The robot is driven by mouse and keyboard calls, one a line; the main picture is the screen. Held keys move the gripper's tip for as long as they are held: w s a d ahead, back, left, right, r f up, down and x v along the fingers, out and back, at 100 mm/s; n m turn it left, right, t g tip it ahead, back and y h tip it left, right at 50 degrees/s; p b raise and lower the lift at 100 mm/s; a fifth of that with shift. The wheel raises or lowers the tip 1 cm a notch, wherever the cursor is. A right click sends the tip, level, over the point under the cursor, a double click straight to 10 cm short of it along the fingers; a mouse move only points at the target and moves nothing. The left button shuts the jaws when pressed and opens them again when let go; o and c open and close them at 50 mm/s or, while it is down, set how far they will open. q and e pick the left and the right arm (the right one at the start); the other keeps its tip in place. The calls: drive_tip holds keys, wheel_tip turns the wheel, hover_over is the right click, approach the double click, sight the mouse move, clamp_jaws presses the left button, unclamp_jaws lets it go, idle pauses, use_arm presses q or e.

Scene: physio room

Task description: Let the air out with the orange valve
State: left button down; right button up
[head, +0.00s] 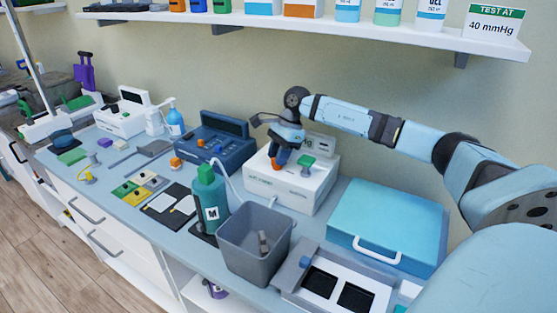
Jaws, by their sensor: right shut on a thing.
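The white box-shaped unit (290,185) stands on the blue-grey counter, with a small panel (320,145) at its back and a green knob (306,161) on top. The orange valve (274,167) is on top of it, left of the green knob, partly hidden by my gripper. My right gripper (279,156) reaches in from the right, points down over the unit and is shut on the orange valve. The fingertips are small and partly hidden. My left gripper is not in view.
A grey bin (257,242) and a green bottle (211,196) stand in front of the unit. A teal case (386,219) lies to its right, a dark blue device (213,142) to its left. A shelf (300,29) runs above, with a "TEST AT 40 mmHg" sign (493,21).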

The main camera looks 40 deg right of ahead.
drive_tip(key=n+g+b, duration=0.1)
drive_tip(key=n, duration=0.1)
drive_tip(key=n+g+b, duration=0.1)
drive_tip(key=n, duration=0.2)
drive_tip(key=shift+w+a+f, duration=0.1)
drive_tip(key=shift+n, duration=0.3)
idle(0.4)
drive_tip(key=o, duration=0.6)
drive_tip(key=v, duration=1.4)
drive_tip(key=shift+w+a, duration=0.1)
drive_tip(key=shift+a, duration=0.1)
